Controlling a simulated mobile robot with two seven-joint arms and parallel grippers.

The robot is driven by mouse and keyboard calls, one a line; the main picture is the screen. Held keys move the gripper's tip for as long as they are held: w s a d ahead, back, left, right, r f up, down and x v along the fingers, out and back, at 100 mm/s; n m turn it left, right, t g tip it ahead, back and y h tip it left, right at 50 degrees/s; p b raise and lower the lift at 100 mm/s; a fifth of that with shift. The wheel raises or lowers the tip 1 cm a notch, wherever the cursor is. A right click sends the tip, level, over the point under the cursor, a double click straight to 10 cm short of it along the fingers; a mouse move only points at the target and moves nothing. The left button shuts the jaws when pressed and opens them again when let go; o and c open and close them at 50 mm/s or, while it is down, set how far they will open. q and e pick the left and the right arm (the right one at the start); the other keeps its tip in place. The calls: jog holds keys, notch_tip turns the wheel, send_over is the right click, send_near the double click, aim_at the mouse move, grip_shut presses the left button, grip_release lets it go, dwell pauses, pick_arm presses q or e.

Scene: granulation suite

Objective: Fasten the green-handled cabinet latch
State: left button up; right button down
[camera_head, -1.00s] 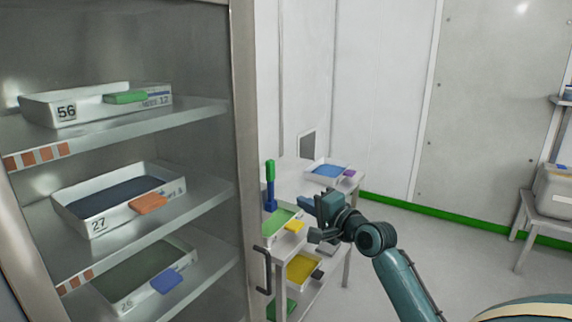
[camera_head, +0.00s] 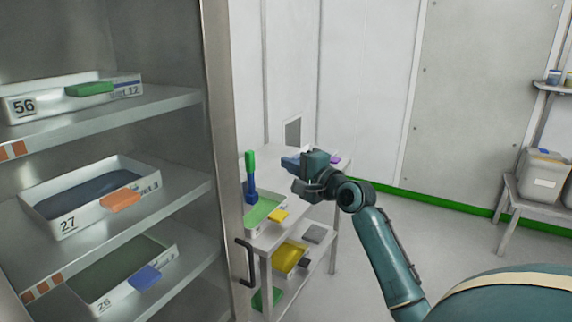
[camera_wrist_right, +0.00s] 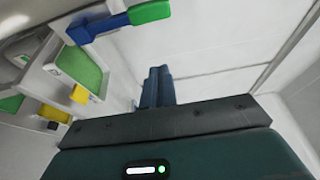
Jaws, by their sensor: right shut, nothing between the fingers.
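The cabinet latch has a green handle (camera_head: 250,161) standing upright above a blue lower part (camera_head: 251,190), at the right edge of the open-fronted cabinet (camera_head: 220,150). In the right wrist view the green handle (camera_wrist_right: 150,12) and blue part (camera_wrist_right: 95,27) show at the top. My right gripper (camera_head: 289,162) is to the right of the latch, apart from it, at about the handle's height in the picture. Its two fingers (camera_wrist_right: 157,72) lie together in the wrist view, shut and empty. My left gripper is not in view.
A black pull handle (camera_head: 247,262) sits lower on the cabinet edge. Behind it a small table (camera_head: 318,238) carries trays with green and yellow contents. Cabinet shelves hold numbered trays (camera_head: 68,226). A stool with a bin (camera_head: 542,175) stands far right. Floor between is clear.

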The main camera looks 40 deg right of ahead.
aim_at(251, 178)
pick_arm(q)
jog(key=p, duration=0.3)
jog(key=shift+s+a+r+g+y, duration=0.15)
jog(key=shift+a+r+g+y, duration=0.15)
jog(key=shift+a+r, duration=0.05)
pick_arm(e)
jog(key=w+a, duration=0.4)
jog(key=w, duration=0.2)
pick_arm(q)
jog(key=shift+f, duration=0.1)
